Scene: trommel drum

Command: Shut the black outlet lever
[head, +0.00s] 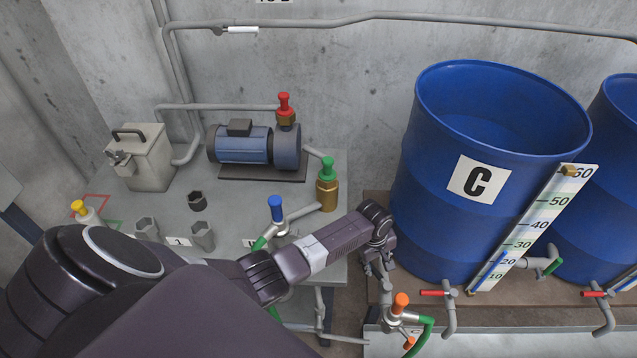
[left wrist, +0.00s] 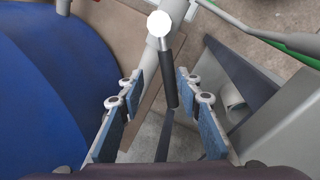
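The black outlet lever (left wrist: 171,78) shows in the left wrist view as a short dark bar. It runs from a white round cap (left wrist: 158,24) on a grey pipe toward my gripper. My left gripper (left wrist: 160,98) is open, with blue-padded fingers spread on either side. The lever's free end lies between the fingertips in the picture, nearer the right finger; I cannot tell whether it touches. In the head view my left gripper (head: 384,272) points down beside the blue drum C (head: 440,215). The lever cannot be made out there, behind or below the gripper. My right gripper is out of view.
Close by are an orange-topped valve (head: 400,304) with a green hose and a red-handled tap (head: 437,293). A pump (head: 245,145), a brass green-topped valve (head: 327,185) and a blue-topped valve (head: 277,208) stand on the grey bench. A second blue drum (head: 612,180) stands right.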

